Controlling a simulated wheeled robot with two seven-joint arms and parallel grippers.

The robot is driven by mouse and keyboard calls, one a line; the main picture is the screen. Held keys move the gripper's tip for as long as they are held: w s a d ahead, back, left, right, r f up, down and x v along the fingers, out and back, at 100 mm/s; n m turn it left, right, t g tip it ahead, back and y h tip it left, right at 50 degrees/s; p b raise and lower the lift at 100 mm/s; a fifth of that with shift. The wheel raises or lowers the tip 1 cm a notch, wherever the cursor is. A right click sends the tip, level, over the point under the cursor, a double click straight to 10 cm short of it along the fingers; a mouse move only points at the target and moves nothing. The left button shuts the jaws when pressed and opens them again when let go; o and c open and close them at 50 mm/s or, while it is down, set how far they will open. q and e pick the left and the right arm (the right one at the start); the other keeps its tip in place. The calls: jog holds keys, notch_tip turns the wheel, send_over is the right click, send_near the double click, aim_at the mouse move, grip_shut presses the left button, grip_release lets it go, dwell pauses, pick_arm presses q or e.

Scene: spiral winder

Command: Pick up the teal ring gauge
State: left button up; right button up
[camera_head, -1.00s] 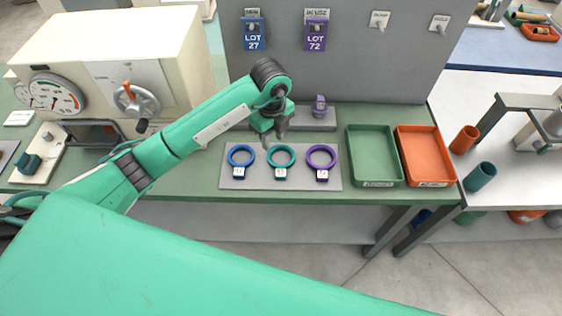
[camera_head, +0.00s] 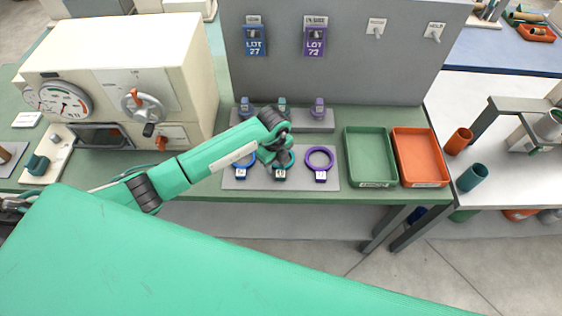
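The teal ring gauge (camera_head: 280,175) lies on the grey mat (camera_head: 261,184), between a blue ring gauge (camera_head: 241,172) and a purple ring gauge (camera_head: 320,160). My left gripper (camera_head: 279,165) points down over the teal ring and hides most of it; its white tag and part of its rim show. The fingertips are too small and covered to tell whether they are open, shut or touching the ring. My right gripper is not in view.
A green tray (camera_head: 371,157) and an orange tray (camera_head: 420,158) stand to the right of the mat. Behind the rings is a grey stand (camera_head: 312,126) with small blue, teal and purple pieces. A cream machine (camera_head: 118,75) with a crank stands at the left.

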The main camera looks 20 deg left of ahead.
pick_arm(q)
grip_shut()
jog(key=shift+w+r, duration=0.1)
jog(key=shift+r, duration=0.05)
